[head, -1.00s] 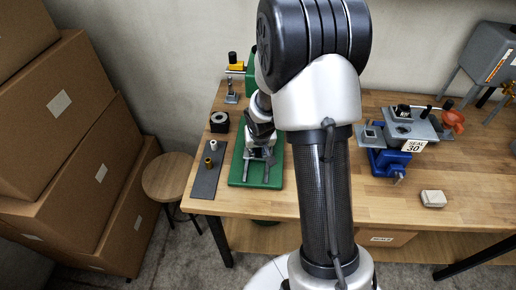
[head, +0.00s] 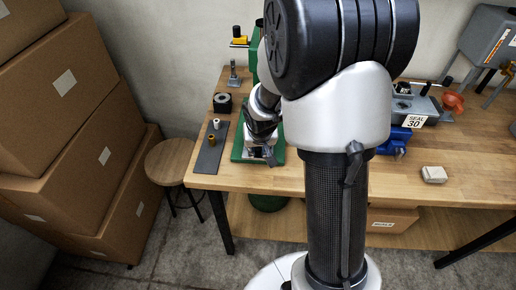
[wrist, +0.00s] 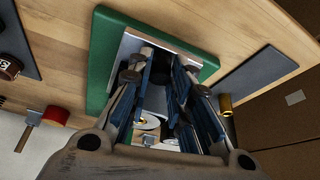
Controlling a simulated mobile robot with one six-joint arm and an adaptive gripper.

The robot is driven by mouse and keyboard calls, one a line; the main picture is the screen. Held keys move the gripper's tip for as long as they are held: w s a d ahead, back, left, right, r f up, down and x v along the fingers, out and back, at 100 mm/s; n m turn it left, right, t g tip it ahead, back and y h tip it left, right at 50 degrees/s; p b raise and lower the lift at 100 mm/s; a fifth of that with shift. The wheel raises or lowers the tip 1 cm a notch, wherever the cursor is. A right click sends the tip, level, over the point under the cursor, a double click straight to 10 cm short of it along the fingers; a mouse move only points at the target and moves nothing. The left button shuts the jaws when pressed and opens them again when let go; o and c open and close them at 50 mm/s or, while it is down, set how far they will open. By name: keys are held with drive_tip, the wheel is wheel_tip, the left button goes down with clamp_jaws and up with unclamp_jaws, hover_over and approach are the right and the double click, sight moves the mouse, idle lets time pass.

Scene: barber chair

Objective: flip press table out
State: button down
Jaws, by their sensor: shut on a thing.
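The green press stands at the left of the bench, its green base (head: 238,152) near the front edge; my arm hides much of its column. My gripper (head: 268,152) is low over the front part of the base. In the wrist view, my gripper (wrist: 160,88) is shut on a dark part of the press table, between blue-lined fingers. A pale metal plate (wrist: 128,48) of the press table shows beside the fingers, above the green base (wrist: 103,60). The fingers hide most of the held part.
A dark mat (head: 211,150) with small cylinders lies left of the press, by a black block (head: 222,102). A stool (head: 173,162) and stacked cartons (head: 75,130) stand left. A blue fixture (head: 396,140) and pale block (head: 434,174) are right. The bench's front middle is clear.

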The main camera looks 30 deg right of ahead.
drive_tip(key=shift+s+a+f, duration=0.1)
drive_tip(key=shift+s+f, duration=0.05)
drive_tip(key=shift+s, duration=0.05)
drive_tip(key=c, duration=1.6)
unclamp_jaws()
drive_tip(key=shift+a, duration=0.1)
drive_tip(key=shift+c, duration=0.2)
drive_tip(key=shift+o, duration=0.9)
drive_tip(key=v, duration=1.2)
drive_tip(key=shift+w, duration=0.1)
